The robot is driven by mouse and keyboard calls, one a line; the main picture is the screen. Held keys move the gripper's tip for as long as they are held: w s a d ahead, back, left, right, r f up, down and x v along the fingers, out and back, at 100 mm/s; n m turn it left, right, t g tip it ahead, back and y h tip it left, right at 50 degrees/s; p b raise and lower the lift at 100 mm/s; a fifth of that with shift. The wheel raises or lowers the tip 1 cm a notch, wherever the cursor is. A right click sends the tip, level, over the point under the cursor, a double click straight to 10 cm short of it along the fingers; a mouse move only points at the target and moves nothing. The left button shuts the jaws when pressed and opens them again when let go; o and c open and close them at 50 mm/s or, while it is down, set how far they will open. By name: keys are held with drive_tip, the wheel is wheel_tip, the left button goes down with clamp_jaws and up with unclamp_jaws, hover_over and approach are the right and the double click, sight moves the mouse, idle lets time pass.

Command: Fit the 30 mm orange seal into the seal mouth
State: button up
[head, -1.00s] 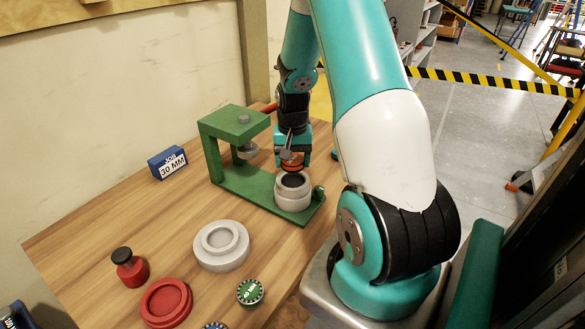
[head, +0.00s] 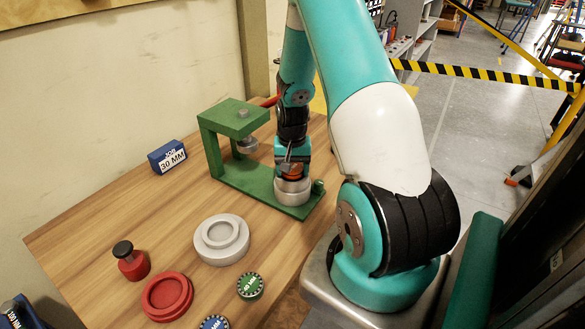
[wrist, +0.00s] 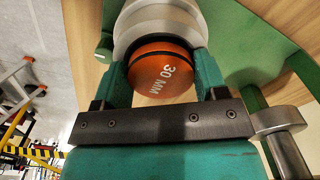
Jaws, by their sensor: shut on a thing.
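The orange seal (wrist: 160,75), marked 30 MM, is between the two fingers of my gripper (wrist: 158,78), which is shut on it. In the head view the seal (head: 291,170) shows as a small orange patch under my gripper (head: 292,168). The seal mouth is the pale grey ring-shaped cup (head: 292,190) on the green press base. The seal is right at the top of this cup; its lower edge is hidden, so I cannot tell how far it is inside. In the wrist view the grey cup (wrist: 150,18) lies just beyond the seal.
The green press frame (head: 222,125) stands left of my gripper. A blue 30 MM block (head: 167,157) is behind. A grey ring (head: 221,240), red dish (head: 167,297), red-and-black stamp (head: 130,262) and green 40 MM seal (head: 250,286) lie in front. The wooden table (head: 110,215) between is clear.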

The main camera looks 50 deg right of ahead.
drive_tip(key=shift+s+f, duration=0.1)
drive_tip(key=shift+f, duration=0.15)
